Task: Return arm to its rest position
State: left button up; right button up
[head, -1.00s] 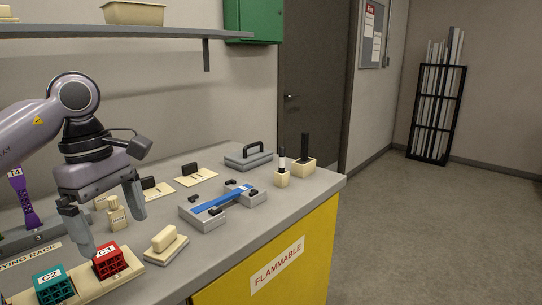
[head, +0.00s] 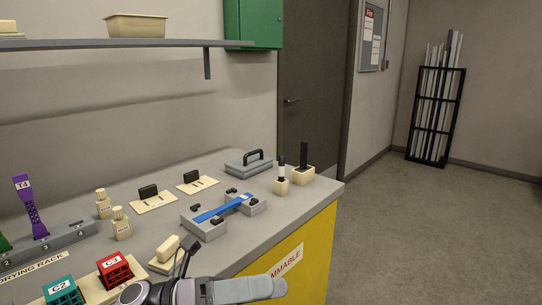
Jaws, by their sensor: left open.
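My left gripper (head: 250,288) is low at the bottom edge of the head view, in front of the bench's front edge. It points to the right, seen from the side, and its jaws are open. One light grey finger shows well; the rest is cut off by the frame. Nothing shows between the fingers. My right gripper is not in view.
The red C3 lattice (head: 115,270) and teal C2 lattice (head: 62,292) sit close left of my gripper. A cream block (head: 167,248) is just behind it. A purple T4 specimen (head: 30,205) stands in a grey rack (head: 70,235). A blue bar (head: 222,208) lies on a grey fixture.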

pick_arm(q)
jog(key=w+a+f+n+t+y+p, duration=0.1)
jog(key=a+f+n+t+y, duration=0.65)
jog(key=n, duration=0.75)
jog(key=w+a+f+n+t+y+p, duration=0.1)
jog(key=w+a+f+n+t+y, duration=0.2)
jog(key=n+t, duration=0.9)
jog(key=s+a+f+n+g+y, duration=0.4)
jog(key=s+f+n, duration=0.3)
jog(key=f, duration=0.3)
jog(key=s+a+f+n+g+y+p, duration=0.1)
jog(key=s+a+f+n+g+y, duration=0.3)
jog(key=s+f+n, duration=0.4)
notch_tip(320, 180, down, 2)
jog(key=shift+s+a+g+p, duration=0.2)
jog(key=shift+s+g+p, duration=0.15)
jog(key=shift+s, duration=0.35)
